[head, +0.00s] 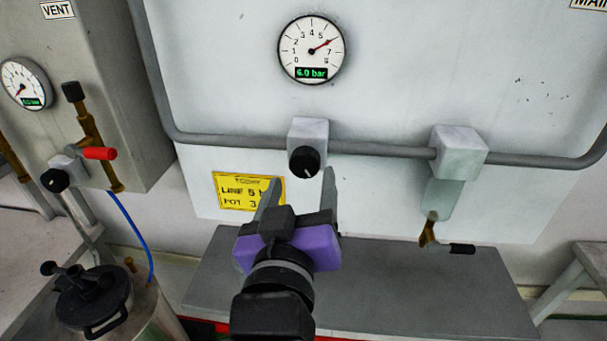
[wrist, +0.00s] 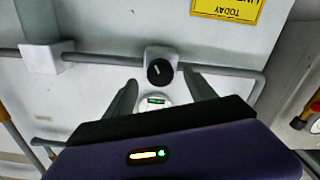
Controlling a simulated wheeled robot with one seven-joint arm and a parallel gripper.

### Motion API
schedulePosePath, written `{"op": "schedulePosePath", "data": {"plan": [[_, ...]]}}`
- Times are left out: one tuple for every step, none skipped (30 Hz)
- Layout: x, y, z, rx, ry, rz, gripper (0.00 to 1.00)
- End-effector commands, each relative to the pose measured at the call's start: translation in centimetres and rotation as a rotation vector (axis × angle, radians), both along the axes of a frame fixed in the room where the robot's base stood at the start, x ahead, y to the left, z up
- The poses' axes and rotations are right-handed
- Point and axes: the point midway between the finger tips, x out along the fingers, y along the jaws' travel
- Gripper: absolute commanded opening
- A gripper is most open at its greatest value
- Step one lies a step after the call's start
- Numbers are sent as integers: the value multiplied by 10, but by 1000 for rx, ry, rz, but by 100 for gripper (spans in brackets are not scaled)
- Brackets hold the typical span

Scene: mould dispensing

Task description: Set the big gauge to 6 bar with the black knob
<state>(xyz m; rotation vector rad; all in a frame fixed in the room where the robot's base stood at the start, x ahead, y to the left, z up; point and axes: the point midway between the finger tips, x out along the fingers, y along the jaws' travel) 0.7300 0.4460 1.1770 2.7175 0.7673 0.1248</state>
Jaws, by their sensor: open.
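The big gauge (head: 312,49) is on the pale panel in the head view. Its red needle points at about 6 and its green display reads 6.0 bar. The black knob (head: 304,161) sits on a grey block on the pipe below the gauge, its white mark pointing to the upper left. My gripper (head: 301,180) is open, its two fingers pointing at the panel just below the knob, with nothing between them that I can see. In the wrist view the knob (wrist: 160,72) shows beyond and between the fingertips, apart from them.
A yellow label (head: 234,190) is on the panel left of my gripper, partly covered by it. A grey pipe (head: 390,151) runs across the panel to a second block (head: 459,150). At left are a smaller gauge (head: 25,84), a red-handled valve (head: 100,153) and a lidded pot (head: 93,297).

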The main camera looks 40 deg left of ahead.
Motion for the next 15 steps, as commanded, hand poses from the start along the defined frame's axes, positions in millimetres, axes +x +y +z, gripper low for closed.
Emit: {"op": "schedulePosePath", "data": {"plan": [[-7, -4, -1, 1, -1, 2, 65], [-11, -6, -1, 0, -1, 0, 65], [-15, -9, -1, 0, 0, 0, 65], [-17, -10, -1, 0, -1, 1, 65], [-20, -12, -1, 0, -1, 1, 65], [-22, -13, -1, 0, -1, 1, 65], [-23, -14, -1, 0, 0, 1, 65], [-24, -15, 0, 0, 0, 1, 65], [-25, -15, 0, 0, 0, 1, 65], [-26, -15, 0, 1, 1, 0, 65], [-26, -15, 0, 1, 1, 0, 65], [-26, -16, 0, 0, 0, 0, 65], [-26, -15, 0, 0, 0, 0, 65], [-25, -15, 0, 0, 0, 0, 65], [-25, -15, 0, 0, 0, 0, 65]]}}
